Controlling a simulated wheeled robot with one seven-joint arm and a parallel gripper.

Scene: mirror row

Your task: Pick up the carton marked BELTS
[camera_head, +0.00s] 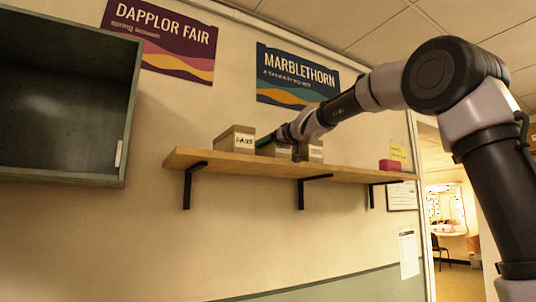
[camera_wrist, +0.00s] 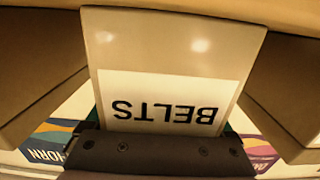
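The carton marked BELTS (camera_wrist: 165,50) fills the middle of the wrist view, its white label upside down there. In the head view the middle carton (camera_head: 275,150) of the shelf row is partly hidden by my gripper (camera_head: 283,140), and I cannot read its label. My gripper is right at this carton, its dark body (camera_wrist: 155,155) close against the label's edge in the wrist view. Only slivers of green show at the carton's sides, so I cannot tell whether the fingers are closed on it.
Cartons stand close on both sides, left (camera_head: 236,141) and right (camera_head: 313,151); the wrist view shows them too (camera_wrist: 38,70) (camera_wrist: 292,85). The wooden shelf (camera_head: 345,172) has free room toward a pink box (camera_head: 391,165). A dark open cabinet (camera_head: 60,95) hangs at left.

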